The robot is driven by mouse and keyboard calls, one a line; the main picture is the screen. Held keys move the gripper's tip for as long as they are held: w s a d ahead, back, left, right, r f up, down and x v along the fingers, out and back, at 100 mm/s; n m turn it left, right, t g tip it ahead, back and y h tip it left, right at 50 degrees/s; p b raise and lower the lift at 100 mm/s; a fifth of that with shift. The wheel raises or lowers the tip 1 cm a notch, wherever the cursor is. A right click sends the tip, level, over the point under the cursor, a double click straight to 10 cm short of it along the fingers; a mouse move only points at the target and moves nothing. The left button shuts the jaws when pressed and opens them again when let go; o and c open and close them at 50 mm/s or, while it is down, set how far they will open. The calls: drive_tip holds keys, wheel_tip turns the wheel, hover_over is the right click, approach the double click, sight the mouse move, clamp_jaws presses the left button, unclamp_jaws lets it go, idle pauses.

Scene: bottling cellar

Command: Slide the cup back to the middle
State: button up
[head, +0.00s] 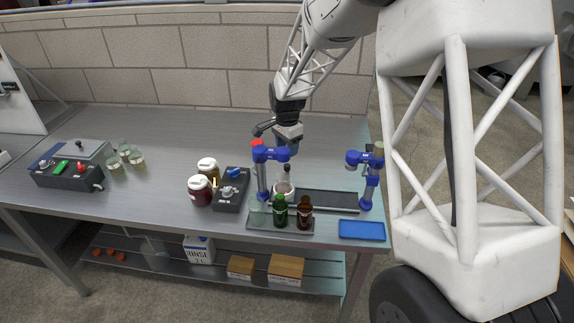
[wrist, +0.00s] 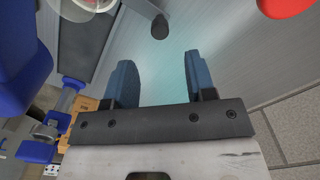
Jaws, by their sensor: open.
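A pale, whitish cup-like vessel (head: 283,188) stands at the left of the blue-posted fixture, behind the green and brown bottles, which partly hide it. In the wrist view a clear round rim (wrist: 96,5), perhaps the same cup, is cut off by the top edge. My gripper (wrist: 158,82) is open, with nothing between its two blue-grey fingers. In the head view my wrist hangs behind the left blue post, above the bench; the fingertips are hidden or too small to tell there. My gripper is apart from the cup.
Blue posts (head: 369,180) flank a dark belt-like strip (head: 330,198). A green bottle (head: 280,213) and a brown bottle (head: 304,214) stand in front. A blue tray (head: 361,230) lies at front right. Jars (head: 200,191) and a grey control box (head: 232,192) stand left. The back of the bench is clear.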

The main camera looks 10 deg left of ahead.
sight(287, 165)
drive_tip(key=shift+f, duration=0.15)
drive_tip(key=shift+f, duration=3.75)
drive_tip(key=shift+c, duration=0.2)
clamp_jaws()
